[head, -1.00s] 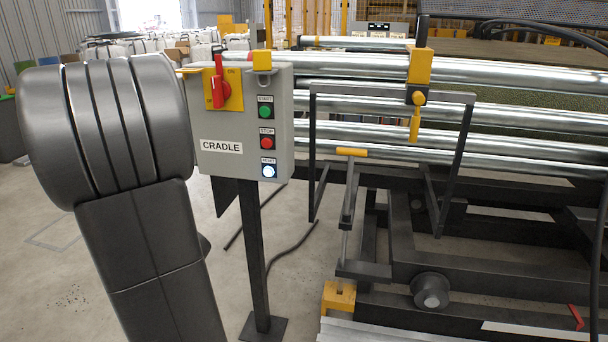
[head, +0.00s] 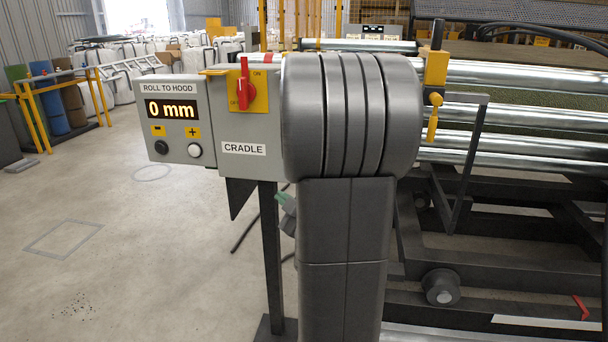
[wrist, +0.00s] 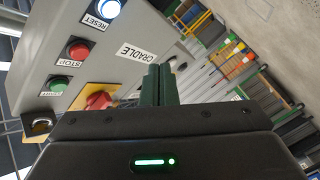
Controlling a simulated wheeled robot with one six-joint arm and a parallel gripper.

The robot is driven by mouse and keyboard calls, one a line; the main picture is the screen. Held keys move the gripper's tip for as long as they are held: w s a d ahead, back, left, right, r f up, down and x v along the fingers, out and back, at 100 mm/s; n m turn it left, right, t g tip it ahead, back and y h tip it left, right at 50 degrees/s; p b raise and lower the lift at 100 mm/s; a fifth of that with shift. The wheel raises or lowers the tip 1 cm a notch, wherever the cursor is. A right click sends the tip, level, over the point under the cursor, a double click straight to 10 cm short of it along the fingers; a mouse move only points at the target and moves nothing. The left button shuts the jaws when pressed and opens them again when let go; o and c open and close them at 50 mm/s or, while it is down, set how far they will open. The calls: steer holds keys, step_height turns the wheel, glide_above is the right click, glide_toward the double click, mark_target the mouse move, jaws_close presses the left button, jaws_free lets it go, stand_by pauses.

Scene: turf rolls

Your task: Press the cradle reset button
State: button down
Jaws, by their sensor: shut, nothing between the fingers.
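The grey CRADLE control box (head: 243,163) stands on a dark post in the head view. My arm hides its button column there. In the wrist view the box face (wrist: 112,75) is tilted. The reset button (wrist: 108,9) glows white at the top edge, with its RESET label beside it. The red stop button (wrist: 78,51) and green start button (wrist: 62,86) sit below it. My gripper (wrist: 158,70) is shut and empty, its dark green fingers together. In that view the fingertips appear right of and below the reset button; contact with the box does not show.
A red rotary switch (head: 243,88) on a yellow plate is on the box front. A ROLL TO HOOD panel (head: 171,110) reading 0 mm adjoins it at left. Metal rollers (head: 510,75) and the dark cradle frame (head: 495,250) stand at right. Open floor (head: 110,200) lies at left.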

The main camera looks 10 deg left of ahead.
stand_by(0.3)
steer(key=w+p, duration=0.2)
steer(key=w, duration=0.6)
steer(key=shift+w, duration=0.4)
steer(key=shift+d, duration=0.1)
stand_by(1.6)
steer(key=shift+w, duration=0.4)
steer(key=shift+w, duration=0.4)
stand_by(0.6)
steer(key=shift+b, duration=0.3)
steer(key=shift+s+b, duration=0.35)
steer(key=shift+s, duration=0.45)
